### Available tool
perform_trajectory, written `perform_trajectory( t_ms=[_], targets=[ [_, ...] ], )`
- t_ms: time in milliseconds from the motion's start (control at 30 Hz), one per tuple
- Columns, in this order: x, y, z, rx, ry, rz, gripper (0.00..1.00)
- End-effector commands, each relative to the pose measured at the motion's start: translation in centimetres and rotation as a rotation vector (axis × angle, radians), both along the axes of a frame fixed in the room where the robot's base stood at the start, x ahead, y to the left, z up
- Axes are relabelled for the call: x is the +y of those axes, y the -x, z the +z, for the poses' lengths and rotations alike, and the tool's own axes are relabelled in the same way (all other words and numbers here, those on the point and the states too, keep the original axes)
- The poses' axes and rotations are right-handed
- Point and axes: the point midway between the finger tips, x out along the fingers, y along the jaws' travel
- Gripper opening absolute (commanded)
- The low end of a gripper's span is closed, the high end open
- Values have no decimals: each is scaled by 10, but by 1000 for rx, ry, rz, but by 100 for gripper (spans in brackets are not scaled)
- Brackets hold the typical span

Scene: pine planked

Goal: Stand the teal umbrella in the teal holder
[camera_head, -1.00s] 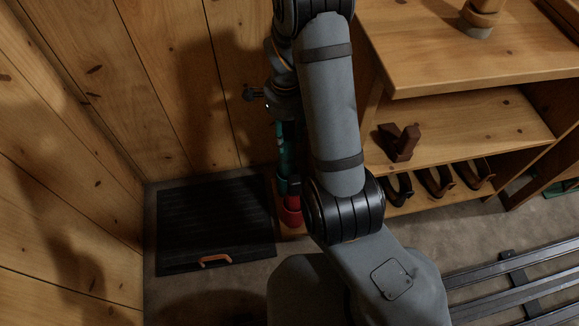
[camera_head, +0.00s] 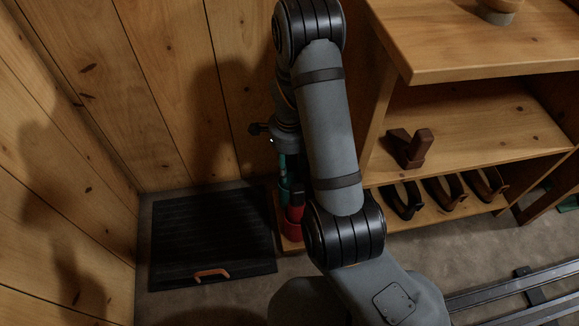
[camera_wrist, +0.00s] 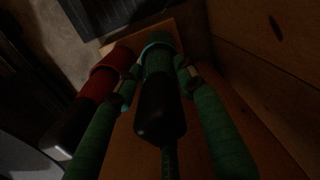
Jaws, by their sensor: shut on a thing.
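In the wrist view, my gripper (camera_wrist: 157,80) is shut on the teal umbrella (camera_wrist: 157,64), near its black handle (camera_wrist: 160,108). The handle points up towards the camera. The umbrella's far end runs into the teal holder (camera_wrist: 160,43), whose rim shows around it; how deep it sits is hidden. In the head view, the teal umbrella (camera_head: 283,167) looks upright below my wrist, partly covered by my arm. A red holder (camera_head: 293,219) stands just in front of it, with a red umbrella (camera_wrist: 100,83) in it, close beside my left finger in the wrist view.
A wooden wall is close behind the holders. A black mat (camera_head: 212,235) with a copper-coloured handle lies to the left. A shelf unit (camera_head: 470,72) with brown items stands to the right.

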Motion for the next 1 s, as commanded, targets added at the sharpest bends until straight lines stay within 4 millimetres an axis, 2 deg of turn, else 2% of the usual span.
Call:
perform_trajectory(
  t_ms=[167,200,400,500,767,867,1000],
  targets=[
    [0,0,-5,0,0,0,0],
    [0,0,-3,0,0,0,41],
    [0,0,-3,0,0,0,53],
    [0,0,-3,0,0,0,58],
    [0,0,-2,0,0,0,58],
    [0,0,6,0,0,0,58],
    [0,-1,32,-2,0,0,58]
  ],
)
